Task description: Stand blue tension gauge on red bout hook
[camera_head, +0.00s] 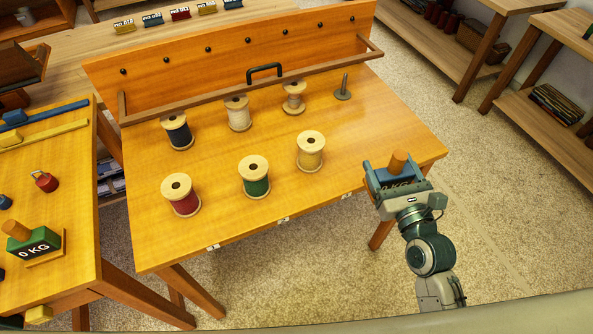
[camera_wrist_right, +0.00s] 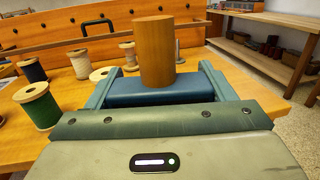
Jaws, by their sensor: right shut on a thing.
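The blue tension gauge (camera_head: 393,180) is a blue block with a round wooden knob on top and a partly hidden KG label. My right gripper (camera_head: 397,180) is shut on it and holds it upright, at the right front corner of the orange loom table. The right wrist view shows its blue body (camera_wrist_right: 155,92) between the two fingers (camera_wrist_right: 155,90). A small red piece with a dark loop (camera_head: 46,181) lies on the left table; it may be the red bout hook, but I cannot tell for sure. My left gripper is not in view.
Several thread spools, among them a red one (camera_head: 181,195) and a green one (camera_head: 254,177), stand on the loom table (camera_head: 330,200). A green gauge (camera_head: 35,243) stands on the left table. Small labelled coloured pieces (camera_head: 180,14) line the back bench. Carpet is clear on the right.

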